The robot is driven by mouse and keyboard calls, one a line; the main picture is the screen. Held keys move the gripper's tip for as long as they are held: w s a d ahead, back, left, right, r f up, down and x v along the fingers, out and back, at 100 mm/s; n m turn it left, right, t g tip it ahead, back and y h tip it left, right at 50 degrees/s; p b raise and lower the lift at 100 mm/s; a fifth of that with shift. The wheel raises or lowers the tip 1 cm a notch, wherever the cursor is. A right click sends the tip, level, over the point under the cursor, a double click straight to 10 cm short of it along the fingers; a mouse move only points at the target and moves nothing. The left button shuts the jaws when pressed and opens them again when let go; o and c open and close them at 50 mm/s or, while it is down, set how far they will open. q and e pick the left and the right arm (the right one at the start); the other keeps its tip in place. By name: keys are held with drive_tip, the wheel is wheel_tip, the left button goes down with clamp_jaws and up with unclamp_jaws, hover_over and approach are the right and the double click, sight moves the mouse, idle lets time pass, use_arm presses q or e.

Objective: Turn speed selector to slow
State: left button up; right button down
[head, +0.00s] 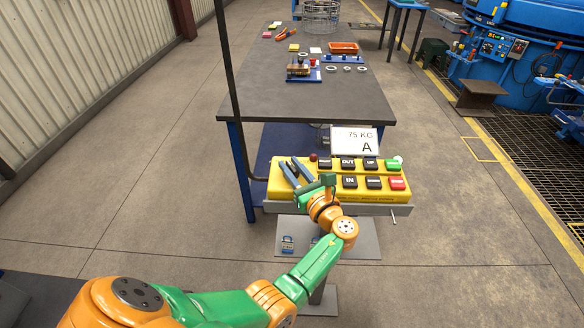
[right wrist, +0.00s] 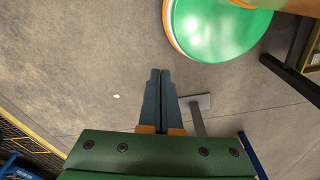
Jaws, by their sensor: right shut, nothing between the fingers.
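The yellow control box (head: 345,194) stands on a grey stand in front of the table, with black, green and red buttons on its sloped face. My left gripper (head: 291,170) reaches over the left end of the box, its two blue fingers apart. The fingers cover that part of the face, and I cannot make out a speed selector there. Whether they touch the box is unclear. My right gripper (right wrist: 160,72) is shut and empty, above bare floor in the right wrist view.
A sign reading 75 KG A (head: 354,141) stands behind the box. A dark table (head: 290,100) with tools and small parts lies beyond. A thin dark post (head: 228,70) rises left of the box. Blue machinery (head: 510,50) stands at right. Floor at left is clear.

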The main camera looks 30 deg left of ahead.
use_arm(q)
drive_tip(key=shift+o, duration=0.7)
